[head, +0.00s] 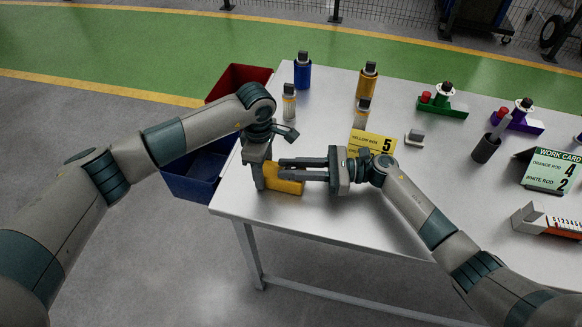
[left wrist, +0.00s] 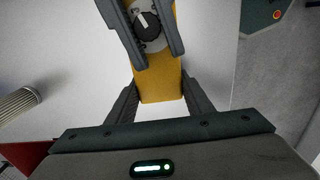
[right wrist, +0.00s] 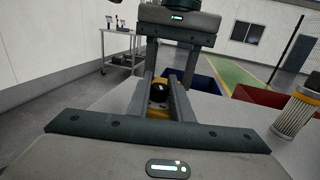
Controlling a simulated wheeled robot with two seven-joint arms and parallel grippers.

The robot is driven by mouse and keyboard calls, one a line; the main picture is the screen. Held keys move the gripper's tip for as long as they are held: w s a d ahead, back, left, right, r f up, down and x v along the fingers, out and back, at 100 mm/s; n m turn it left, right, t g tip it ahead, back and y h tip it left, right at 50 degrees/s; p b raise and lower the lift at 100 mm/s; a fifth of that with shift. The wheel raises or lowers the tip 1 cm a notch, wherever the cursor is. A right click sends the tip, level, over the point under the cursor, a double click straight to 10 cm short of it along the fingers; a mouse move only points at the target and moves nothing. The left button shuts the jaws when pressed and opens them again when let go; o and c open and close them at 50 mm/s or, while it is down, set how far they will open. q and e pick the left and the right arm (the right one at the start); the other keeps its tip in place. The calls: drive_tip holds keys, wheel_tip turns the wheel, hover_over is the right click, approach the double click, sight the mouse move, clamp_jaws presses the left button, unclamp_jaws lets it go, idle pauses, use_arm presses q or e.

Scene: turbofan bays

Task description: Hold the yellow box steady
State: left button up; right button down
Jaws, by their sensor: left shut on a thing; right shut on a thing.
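The yellow box (head: 284,186) stands near the table's left front edge, partly hidden by both grippers. A black knob (left wrist: 147,25) on a grey plate is on the box (left wrist: 160,88); this knob also shows in the right wrist view (right wrist: 159,89). My left gripper (head: 261,180) points down and is shut on the box at its left end. The exact finger contacts are partly hidden.
A yellow card (head: 372,142) stands just behind my right gripper. Blue (head: 302,72) and orange (head: 367,80) cylinders stand farther back. A red bin (head: 237,77) and blue bin (head: 190,186) are beyond the left edge. The front middle of the table is clear.

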sight(292, 168)
drive_tip(key=shift+f+n+g, duration=0.2)
drive_tip(key=shift+n+g, duration=0.7)
drive_tip(key=shift+g, duration=0.5)
drive_tip(key=c, duration=1.6)
unclamp_jaws()
drive_tip(key=shift+o, duration=0.2)
drive_tip(key=shift+r, duration=0.2)
wheel_tip(292, 168, up, 10)
drive_tip(key=shift+f, duration=0.15)
